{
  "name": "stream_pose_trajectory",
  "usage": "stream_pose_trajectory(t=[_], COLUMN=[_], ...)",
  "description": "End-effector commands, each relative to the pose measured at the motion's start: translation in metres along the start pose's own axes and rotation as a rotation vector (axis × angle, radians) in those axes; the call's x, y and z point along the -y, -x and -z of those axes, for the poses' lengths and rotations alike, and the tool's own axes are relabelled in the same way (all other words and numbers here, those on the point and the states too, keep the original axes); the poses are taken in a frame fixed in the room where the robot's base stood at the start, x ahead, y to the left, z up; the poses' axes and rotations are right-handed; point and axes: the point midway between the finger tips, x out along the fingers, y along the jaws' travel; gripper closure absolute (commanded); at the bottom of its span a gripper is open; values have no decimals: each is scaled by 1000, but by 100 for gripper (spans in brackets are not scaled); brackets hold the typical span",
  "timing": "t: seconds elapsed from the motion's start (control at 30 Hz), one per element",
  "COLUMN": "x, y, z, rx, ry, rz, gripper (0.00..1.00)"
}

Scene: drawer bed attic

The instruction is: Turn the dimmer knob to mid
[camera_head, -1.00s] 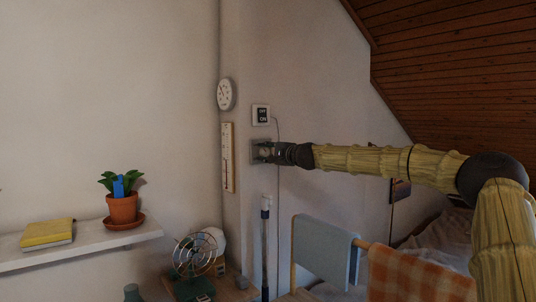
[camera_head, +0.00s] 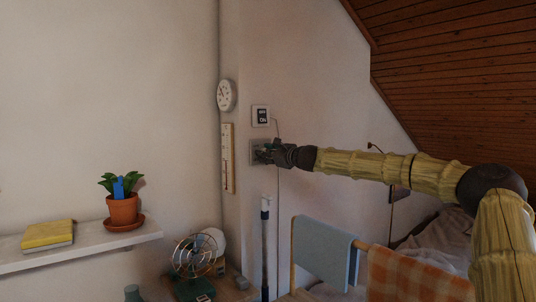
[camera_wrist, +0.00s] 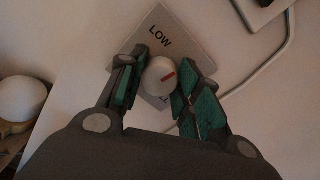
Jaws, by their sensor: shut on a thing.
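The plate reads "LOW" on one side, and a partly hidden word ending in "LL" shows on the other. In the wrist view my gripper (camera_wrist: 157,78) has its green-padded fingers on both sides of the knob, shut on it. In the head view the plate (camera_head: 256,146) sits on the wall, and my gripper (camera_head: 264,152) covers the knob.
An ON/OFF switch (camera_head: 261,116) is just above the plate, with a cable running down beside it. A round dial (camera_head: 226,95) and a thermometer (camera_head: 228,158) hang to the left. A fan (camera_head: 195,256) and a towel rail with a blue towel (camera_head: 322,250) stand below.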

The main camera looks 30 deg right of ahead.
Motion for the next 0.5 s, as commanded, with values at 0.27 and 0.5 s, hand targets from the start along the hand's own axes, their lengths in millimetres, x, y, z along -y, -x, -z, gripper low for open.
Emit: stream_pose_trajectory(t=[0.27,0.5], x=[0,0], y=[0,0], z=[5,5], rx=[6,14], ry=[-262,-458], rz=[-2,-3], gripper=[90,90])
